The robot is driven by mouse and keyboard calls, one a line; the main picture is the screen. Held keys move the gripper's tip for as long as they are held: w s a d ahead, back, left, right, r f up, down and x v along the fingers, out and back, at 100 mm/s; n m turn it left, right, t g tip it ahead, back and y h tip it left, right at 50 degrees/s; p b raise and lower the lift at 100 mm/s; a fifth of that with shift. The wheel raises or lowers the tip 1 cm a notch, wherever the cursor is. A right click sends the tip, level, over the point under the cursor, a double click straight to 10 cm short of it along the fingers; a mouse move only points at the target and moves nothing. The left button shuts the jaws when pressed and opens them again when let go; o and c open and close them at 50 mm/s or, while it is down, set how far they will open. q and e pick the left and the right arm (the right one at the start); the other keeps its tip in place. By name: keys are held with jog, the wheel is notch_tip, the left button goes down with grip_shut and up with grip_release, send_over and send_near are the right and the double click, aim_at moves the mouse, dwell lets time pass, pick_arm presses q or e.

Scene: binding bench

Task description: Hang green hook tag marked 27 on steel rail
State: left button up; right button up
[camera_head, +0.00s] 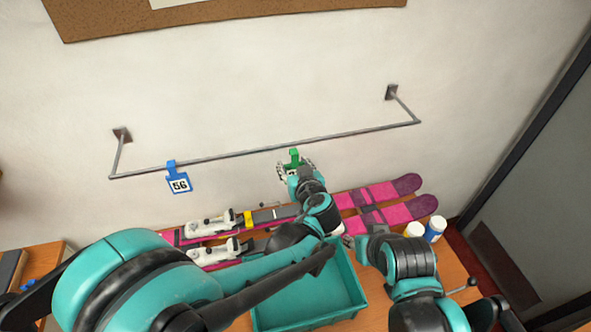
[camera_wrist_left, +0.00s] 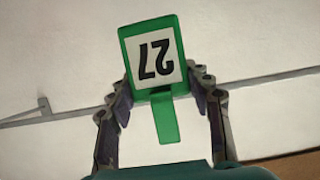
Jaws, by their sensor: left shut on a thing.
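The green hook tag (camera_head: 294,155) is held at my left gripper (camera_head: 296,168), in front of the wall close below the steel rail (camera_head: 262,151). In the left wrist view the tag (camera_wrist_left: 155,62) shows a white label with 27, upside down in that picture, between the two fingers of the left gripper (camera_wrist_left: 163,92). The left gripper is shut on the tag. I cannot tell whether the tag touches the rail.
A blue tag marked 56 (camera_head: 179,184) hangs toward the rail's left end. Below are pink skis (camera_head: 385,192), a teal bin (camera_head: 310,318), a white bottle (camera_head: 414,230) and a blue-and-white bottle (camera_head: 435,229) on the bench. The rail's right half is bare.

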pick_arm(q)
jog(key=b+x, duration=0.1)
jog(key=x, duration=0.5)
jog(key=shift+w+r, duration=0.2)
jog(key=shift+w, duration=0.05)
dwell(0.5)
dwell(0.3)
jog(key=o, duration=1.1)
jog(key=v, duration=1.2)
